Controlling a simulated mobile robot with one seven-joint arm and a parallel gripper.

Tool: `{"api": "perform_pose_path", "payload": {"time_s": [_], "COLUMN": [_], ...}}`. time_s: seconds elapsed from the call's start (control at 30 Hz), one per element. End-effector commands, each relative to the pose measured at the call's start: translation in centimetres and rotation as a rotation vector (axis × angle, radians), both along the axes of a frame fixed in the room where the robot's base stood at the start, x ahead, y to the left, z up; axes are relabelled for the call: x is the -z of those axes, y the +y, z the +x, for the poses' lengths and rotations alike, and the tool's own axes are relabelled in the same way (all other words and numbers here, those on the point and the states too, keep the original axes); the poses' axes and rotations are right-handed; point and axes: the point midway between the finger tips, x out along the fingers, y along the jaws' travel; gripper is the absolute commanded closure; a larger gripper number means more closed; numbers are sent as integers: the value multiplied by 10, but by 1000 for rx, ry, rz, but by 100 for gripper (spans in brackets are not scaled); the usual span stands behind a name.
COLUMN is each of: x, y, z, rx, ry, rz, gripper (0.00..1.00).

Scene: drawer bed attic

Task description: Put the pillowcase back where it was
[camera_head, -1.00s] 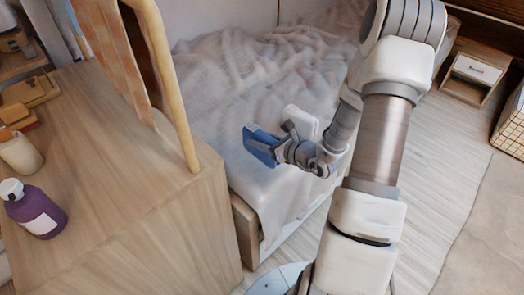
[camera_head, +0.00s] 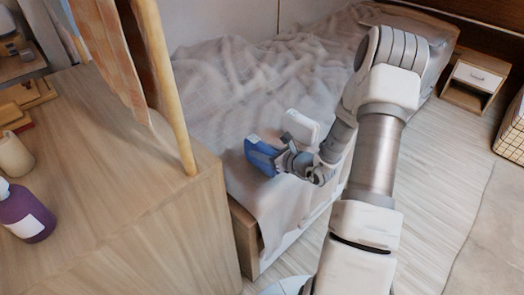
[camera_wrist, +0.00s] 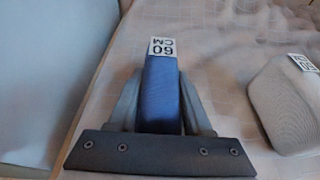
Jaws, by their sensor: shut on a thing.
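The blue folded pillowcase (camera_head: 260,155) is over the near end of the bed in the head view. In the wrist view the same blue piece (camera_wrist: 160,95) stands upright between my fingers, with a white "60 CM" tag on its top. My gripper (camera_head: 279,161) is shut on it; in the wrist view my gripper (camera_wrist: 161,103) has a finger on each side of it. A white folded piece (camera_head: 301,126) with a tag is just beyond my gripper on the bed; it also shows in the wrist view (camera_wrist: 285,105). Whether the blue piece touches the bed I cannot tell.
The bed (camera_head: 230,95) has a rumpled pale cover. A wooden cabinet (camera_head: 130,205) with a purple bottle (camera_head: 25,212) stands at the left, with a wooden post on it. A nightstand (camera_head: 475,78) and a basket (camera_head: 512,130) are at the far right. Floor is clear at the right.

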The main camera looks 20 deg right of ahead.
Motion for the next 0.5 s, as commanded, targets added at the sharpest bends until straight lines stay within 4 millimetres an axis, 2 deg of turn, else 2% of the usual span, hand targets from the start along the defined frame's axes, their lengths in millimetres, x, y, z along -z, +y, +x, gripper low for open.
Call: {"api": "perform_pose_path", "payload": {"time_s": [0.03,0.07,0.2,0.5], "x": [4,2,2,1], "y": [0,0,0,0], "z": [0,0,0,0], "rx": [0,0,0,0], "ry": [0,0,0,0], "rz": [0,0,0,0], "gripper": [100,45,20,20]}}
